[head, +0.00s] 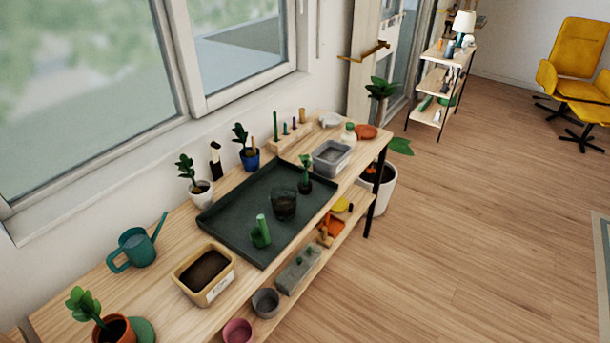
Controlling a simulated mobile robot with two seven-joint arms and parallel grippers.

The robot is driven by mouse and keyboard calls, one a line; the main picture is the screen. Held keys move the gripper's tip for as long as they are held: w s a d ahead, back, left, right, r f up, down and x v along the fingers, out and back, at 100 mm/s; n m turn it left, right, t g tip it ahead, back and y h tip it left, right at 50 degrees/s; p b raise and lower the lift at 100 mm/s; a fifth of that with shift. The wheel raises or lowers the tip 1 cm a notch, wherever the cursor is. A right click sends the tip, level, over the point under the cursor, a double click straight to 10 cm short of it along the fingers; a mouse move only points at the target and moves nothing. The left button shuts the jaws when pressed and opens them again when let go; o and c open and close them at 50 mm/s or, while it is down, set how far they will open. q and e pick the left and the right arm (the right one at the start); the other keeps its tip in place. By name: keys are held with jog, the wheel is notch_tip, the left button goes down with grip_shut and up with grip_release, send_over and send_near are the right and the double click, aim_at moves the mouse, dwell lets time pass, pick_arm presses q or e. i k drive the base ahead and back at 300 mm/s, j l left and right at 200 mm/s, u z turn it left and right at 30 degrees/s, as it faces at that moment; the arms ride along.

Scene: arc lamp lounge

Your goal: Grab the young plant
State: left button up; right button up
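Several plants stand on the wooden bench (178,243), and I cannot tell for sure which is the young plant. A small leafy plant (305,173) with a dark base stands upright at the far right part of the dark green tray (228,213). Other small plants are in a white pot (201,194), a blue pot (250,159) and a terracotta pot (115,330) at the near left. A bright green object (261,233) and a dark cup (284,205) are also in the tray. Neither gripper is in view.
A teal watering can (133,249) and a soil-filled tan box (205,274) are left of the tray. A grey bin (331,158) and a bottle (348,134) are right of it. A window lies behind. The wooden floor (470,220) at right is clear.

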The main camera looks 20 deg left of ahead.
aim_at(305, 186)
jog(key=u, duration=0.35)
jog(key=i+l+u, duration=0.1)
jog(key=u, duration=0.35)
jog(key=i+l+u, duration=0.15)
jog(key=u, duration=0.3)
jog(key=i+l+u, duration=0.1)
jog(key=l+u, duration=0.15)
jog(key=u, duration=0.2)
jog(key=i+l+u, duration=0.25)
jog(key=l, duration=0.25)
jog(key=l+u, duration=0.25)
jog(key=l, duration=0.25)
